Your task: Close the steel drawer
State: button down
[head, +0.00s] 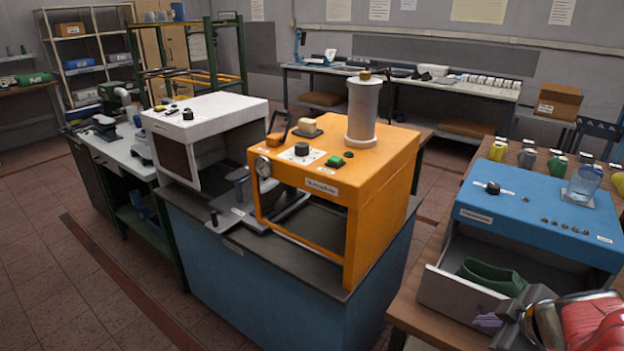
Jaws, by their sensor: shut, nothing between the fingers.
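The steel drawer (452,296) is a grey metal drawer, pulled out from under a blue cabinet (540,205) at the right. A green shoe last (490,274) lies inside it. My gripper (489,321) is at the lower right, with its purplish tips shut and empty. In the picture it overlaps the right part of the drawer's front. I cannot tell whether it touches it. My wrist hides the drawer's right end.
The blue cabinet stands on a wooden bench (412,312), with a glass (582,182) on top. An orange machine (385,165) on a blue base stands to the left, across a narrow gap.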

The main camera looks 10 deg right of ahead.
jog(key=shift+w+f, duration=0.1)
send_near(455, 310)
jog(key=shift+a+f, duration=1.3)
jog(key=shift+a, duration=0.1)
jog(key=shift+w+d+f, duration=0.2)
jog(key=shift+w+d, duration=0.2)
jog(key=shift+d, duration=0.15)
jog(key=shift+w+d+f, duration=0.2)
jog(key=shift+w+d, duration=0.2)
jog(key=shift+d, duration=0.15)
jog(key=shift+w+d, duration=0.4)
jog(key=shift+d, duration=0.1)
